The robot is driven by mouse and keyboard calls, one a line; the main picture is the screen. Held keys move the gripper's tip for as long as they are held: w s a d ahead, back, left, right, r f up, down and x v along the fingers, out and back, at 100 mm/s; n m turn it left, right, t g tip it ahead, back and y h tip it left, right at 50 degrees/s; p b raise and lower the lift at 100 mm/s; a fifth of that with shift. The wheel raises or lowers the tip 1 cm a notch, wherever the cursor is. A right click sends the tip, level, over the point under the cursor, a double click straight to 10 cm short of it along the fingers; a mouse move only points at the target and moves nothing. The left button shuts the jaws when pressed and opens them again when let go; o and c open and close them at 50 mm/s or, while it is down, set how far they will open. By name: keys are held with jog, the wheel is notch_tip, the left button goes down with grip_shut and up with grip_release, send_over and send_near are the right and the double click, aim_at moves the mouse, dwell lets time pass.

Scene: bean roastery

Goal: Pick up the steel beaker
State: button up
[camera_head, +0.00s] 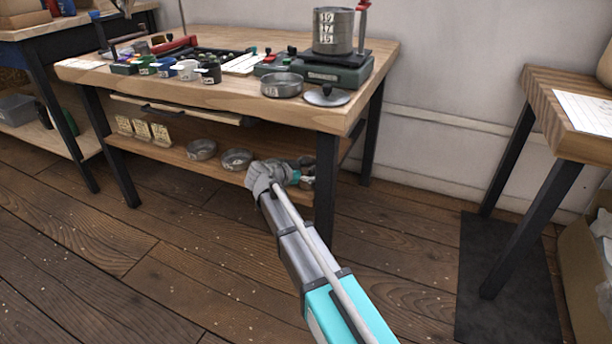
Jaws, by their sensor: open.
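My arm reaches in from the bottom of the view to the right end of the table's lower shelf. My gripper (304,165) is open there, small and partly hidden by my own wrist and by the table's front right leg. A small grey metal piece (308,183) shows just below the gripper; it may be the steel beaker, but I cannot tell its shape or whether the jaws are around it. A larger steel vessel (333,38) with number labels stands upright on a green scale on the tabletop, well above the gripper.
Two shallow steel pans (202,149) sit on the lower shelf (165,147), left of my arm. The wooden tabletop (215,92) holds small cups, a steel dish (282,85) and a lid (327,97). Another table (545,85) stands right; open floor lies in front.

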jog(key=c, duration=1)
jog(key=shift+r, duration=0.1)
notch_tip(320, 180, up, 3)
jog(key=p, duration=0.3)
jog(key=s+a+r+p, duration=0.5)
jog(key=s+r+p, duration=0.4)
jog(key=s, duration=0.4)
jog(key=shift+r+p, duration=0.4)
jog(key=shift+p, duration=0.1)
jog(key=shift+a, duration=0.1)
